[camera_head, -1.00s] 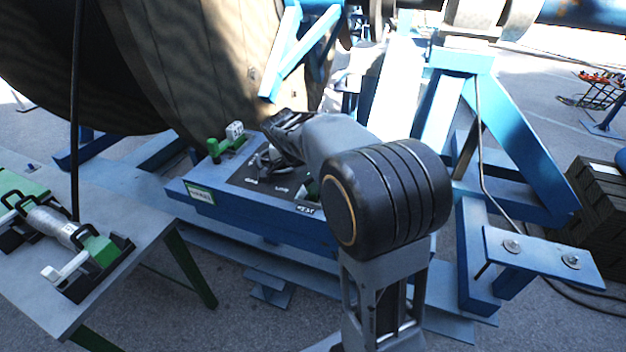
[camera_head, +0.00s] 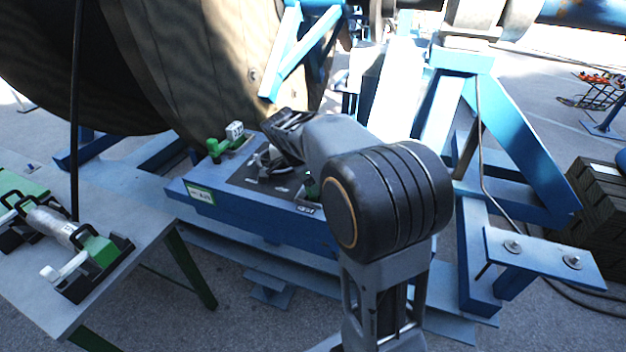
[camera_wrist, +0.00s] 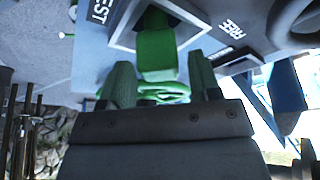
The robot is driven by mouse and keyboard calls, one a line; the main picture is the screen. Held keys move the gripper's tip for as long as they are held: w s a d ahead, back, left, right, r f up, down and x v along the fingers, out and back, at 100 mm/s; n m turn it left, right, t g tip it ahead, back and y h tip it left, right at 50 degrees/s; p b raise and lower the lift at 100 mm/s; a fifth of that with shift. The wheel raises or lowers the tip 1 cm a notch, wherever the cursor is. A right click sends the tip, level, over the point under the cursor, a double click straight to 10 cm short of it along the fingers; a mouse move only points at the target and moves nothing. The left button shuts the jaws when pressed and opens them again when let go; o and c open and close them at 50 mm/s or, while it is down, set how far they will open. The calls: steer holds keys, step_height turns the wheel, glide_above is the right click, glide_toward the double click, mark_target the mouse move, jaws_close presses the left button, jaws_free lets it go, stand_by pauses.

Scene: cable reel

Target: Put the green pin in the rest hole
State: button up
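My gripper (camera_wrist: 162,88) has two dark green fingers, one on each side of these green parts. I cannot tell if the fingers touch them. The rest hole cannot be made out.
A blue bench (camera_head: 255,225) carries the dark plate. A green knobbed fitting (camera_head: 213,149) and a white block (camera_head: 235,130) stand at its back left. A grey table (camera_head: 30,290) with a green-ended tool is at left. The big reel (camera_head: 190,60) rises behind.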

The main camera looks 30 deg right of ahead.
steer(key=shift+o, duration=0.9)
steer(key=v, duration=1.4)
steer(key=shift+b, duration=0.3)
steer(key=shift+f, duration=0.15)
